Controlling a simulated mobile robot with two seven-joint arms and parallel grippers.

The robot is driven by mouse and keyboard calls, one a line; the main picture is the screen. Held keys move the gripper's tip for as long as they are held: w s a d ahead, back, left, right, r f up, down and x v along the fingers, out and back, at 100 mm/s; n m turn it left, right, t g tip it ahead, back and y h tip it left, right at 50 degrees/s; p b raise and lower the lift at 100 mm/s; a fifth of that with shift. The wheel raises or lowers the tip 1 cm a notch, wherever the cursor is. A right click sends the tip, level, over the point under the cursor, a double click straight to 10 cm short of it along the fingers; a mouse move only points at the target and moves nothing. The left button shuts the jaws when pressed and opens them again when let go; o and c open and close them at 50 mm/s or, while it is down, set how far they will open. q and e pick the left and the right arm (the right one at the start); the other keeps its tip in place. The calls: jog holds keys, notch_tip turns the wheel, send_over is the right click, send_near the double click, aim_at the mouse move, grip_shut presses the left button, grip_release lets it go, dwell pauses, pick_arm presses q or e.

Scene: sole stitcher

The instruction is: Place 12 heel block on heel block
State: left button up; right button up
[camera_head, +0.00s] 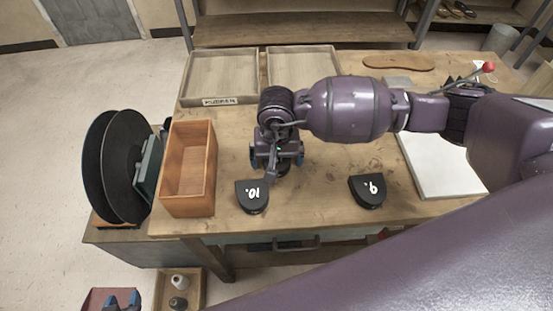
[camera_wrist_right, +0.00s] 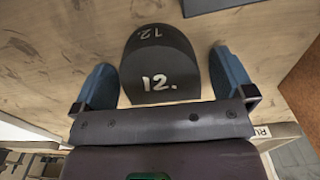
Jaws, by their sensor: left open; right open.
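The heel block marked 12 (camera_wrist_right: 160,65) is black and round-ended, and lies on the wooden table in the right wrist view. My right gripper (camera_wrist_right: 165,79) is open, with one blue finger on each side of this block and visible gaps between. A heel block marked 9 (camera_head: 368,190) lies further right.
An open wooden box (camera_head: 207,190) stands left of my right gripper. Two shallow trays (camera_head: 225,101) lie at the back. A shoe sole (camera_head: 398,62) and a white board (camera_head: 455,180) are on the right. Table space between blocks 10 and 9 is clear.

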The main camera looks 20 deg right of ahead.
jog(key=shift+c, duration=0.5)
jog(key=shift+r, duration=0.1)
jog(key=c, duration=0.9)
jog(key=shift+r, duration=0.1)
notch_tip(320, 180, up, 20)
jog(key=shift+f+p, duration=0.1)
jog(key=shift+p, duration=0.75)
